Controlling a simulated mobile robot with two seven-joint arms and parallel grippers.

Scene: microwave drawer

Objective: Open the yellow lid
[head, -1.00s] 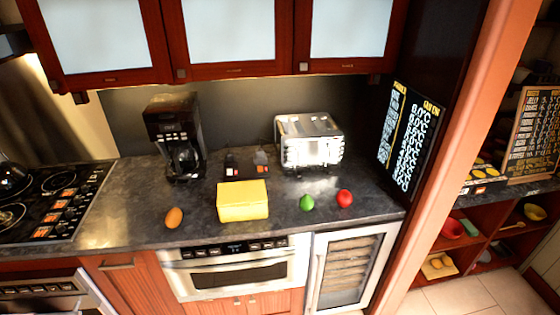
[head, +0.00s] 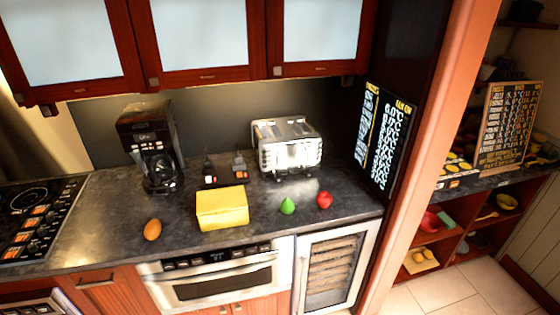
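A yellow box-shaped lid (head: 222,208) sits on the dark countertop near its front edge, above the built-in microwave drawer. It looks closed down on the counter, and what is under it is hidden. Neither of my grippers shows in the head view.
An orange egg-shaped item (head: 152,229) lies left of the lid; a green pear-like item (head: 287,206) and a red apple-like item (head: 324,200) lie right. Behind stand a coffee maker (head: 150,150), shakers (head: 239,165) and a toaster (head: 287,146). A microwave drawer (head: 225,277) is below. Cabinets (head: 180,40) overhang.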

